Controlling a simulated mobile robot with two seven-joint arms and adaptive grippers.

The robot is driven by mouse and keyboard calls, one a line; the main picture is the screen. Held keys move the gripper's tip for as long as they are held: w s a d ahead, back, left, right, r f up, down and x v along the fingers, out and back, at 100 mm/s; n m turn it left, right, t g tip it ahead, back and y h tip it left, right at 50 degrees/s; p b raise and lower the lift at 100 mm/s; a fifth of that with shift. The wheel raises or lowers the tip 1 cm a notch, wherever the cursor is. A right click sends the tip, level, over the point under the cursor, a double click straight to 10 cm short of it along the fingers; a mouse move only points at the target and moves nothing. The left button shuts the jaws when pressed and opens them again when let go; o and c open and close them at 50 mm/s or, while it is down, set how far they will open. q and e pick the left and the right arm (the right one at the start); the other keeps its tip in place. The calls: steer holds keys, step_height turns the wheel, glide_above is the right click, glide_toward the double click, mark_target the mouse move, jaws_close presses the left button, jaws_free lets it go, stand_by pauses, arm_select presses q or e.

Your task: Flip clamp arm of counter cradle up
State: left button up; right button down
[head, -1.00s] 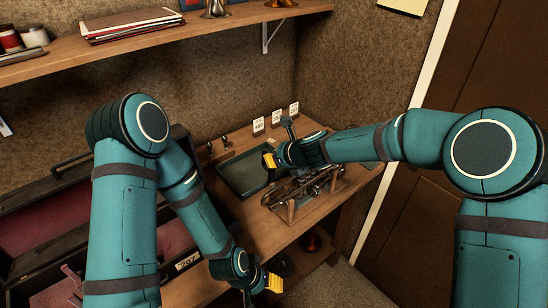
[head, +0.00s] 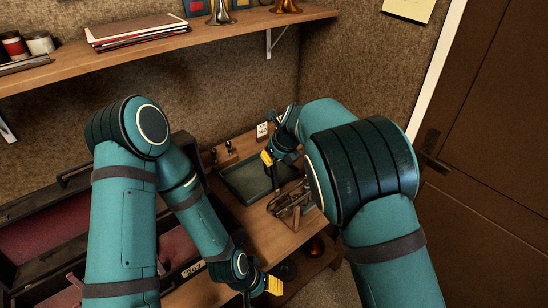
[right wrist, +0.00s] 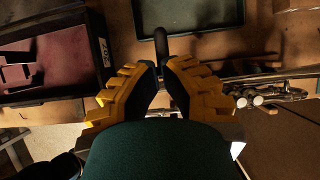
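The counter cradle (head: 284,211) stands on the wooden counter, with a brass instrument (head: 292,198) lying across it, partly hidden by my right arm. In the right wrist view the instrument (right wrist: 268,98) shows right of the fingers. A dark rod, seemingly the clamp arm (right wrist: 161,44), sticks out past my right fingertips toward the tray. My right gripper (head: 279,158) is over the tray side of the cradle. In the right wrist view its fingers (right wrist: 164,68) are close together at the rod; contact is unclear. My left gripper (head: 272,284) is low by the counter's front edge, away from the cradle; its opening is unclear.
A dark green tray (head: 237,190) lies on the counter behind and left of the cradle. A small white card (head: 262,131) stands at the back. An open case with red lining (head: 50,235) is at left. A shelf (head: 160,45) runs above; a brown door (head: 490,190) is at right.

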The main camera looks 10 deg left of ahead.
steer(key=shift+w+a+g+h, duration=0.15)
steer(key=shift+g+h, duration=0.15)
steer(key=shift+h, duration=0.1)
arm_select(q)
steer(key=shift+r, duration=0.1)
stand_by(0.4)
